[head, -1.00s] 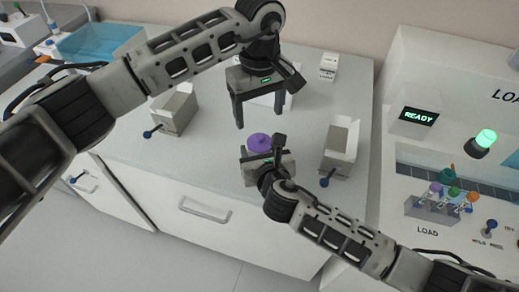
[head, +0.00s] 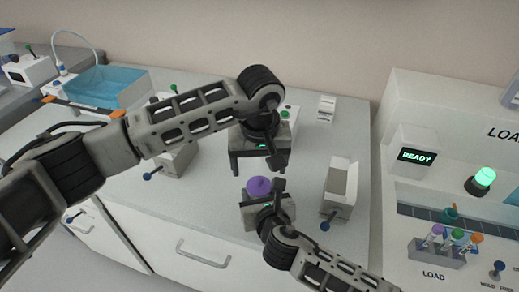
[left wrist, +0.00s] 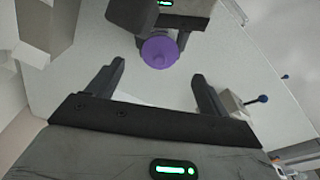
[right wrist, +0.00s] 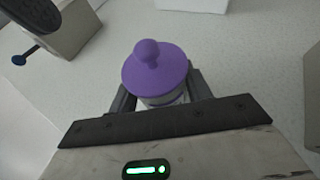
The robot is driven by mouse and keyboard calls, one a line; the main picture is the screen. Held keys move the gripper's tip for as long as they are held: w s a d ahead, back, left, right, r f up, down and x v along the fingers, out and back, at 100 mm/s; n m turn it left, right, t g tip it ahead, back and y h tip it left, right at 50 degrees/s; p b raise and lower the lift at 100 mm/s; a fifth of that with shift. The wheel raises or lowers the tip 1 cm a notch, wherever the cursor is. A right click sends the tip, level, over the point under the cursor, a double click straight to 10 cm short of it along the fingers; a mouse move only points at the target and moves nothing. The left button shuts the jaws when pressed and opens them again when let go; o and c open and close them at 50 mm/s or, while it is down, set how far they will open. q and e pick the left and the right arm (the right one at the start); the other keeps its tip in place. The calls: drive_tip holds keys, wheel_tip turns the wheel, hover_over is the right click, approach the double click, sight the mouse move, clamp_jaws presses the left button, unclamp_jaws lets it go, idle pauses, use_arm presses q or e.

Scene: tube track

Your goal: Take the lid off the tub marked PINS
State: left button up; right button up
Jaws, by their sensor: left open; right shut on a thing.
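A tub with a purple knobbed lid (head: 258,186) stands at the front middle of the bench. The lid sits on the tub, and in the right wrist view its pale body (right wrist: 165,101) shows just below. No marking on it is readable. My right gripper (right wrist: 158,88) is shut on the tub's body, under the lid. My left gripper (head: 258,170) is open and empty, just behind the lid in the head view. In the left wrist view the lid (left wrist: 160,50) lies beyond the gap between my left fingers, not between them.
Open grey boxes stand to the right (head: 340,190) and left (head: 178,160), each with a blue-knobbed lever. A small white box (head: 326,108) stands at the back. A machine with a READY display (head: 416,156) and a rack of coloured tubes (head: 437,248) bounds the right.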

sight(259, 179)
use_arm(q)
drive_tip(key=shift+w+f, duration=0.15)
drive_tip(key=shift+f, duration=1.2)
drive_tip(key=shift+w+f, duration=0.15)
drive_tip(key=shift+f, duration=1.2)
drive_tip(key=c, duration=1.2)
drive_tip(key=shift+r, duration=0.25)
drive_tip(key=shift+r, duration=0.95)
drive_tip(key=shift+r, duration=0.1)
drive_tip(key=shift+r, duration=1.9)
use_arm(e)
drive_tip(key=o, duration=1.4)
drive_tip(key=shift+o, duration=0.2)
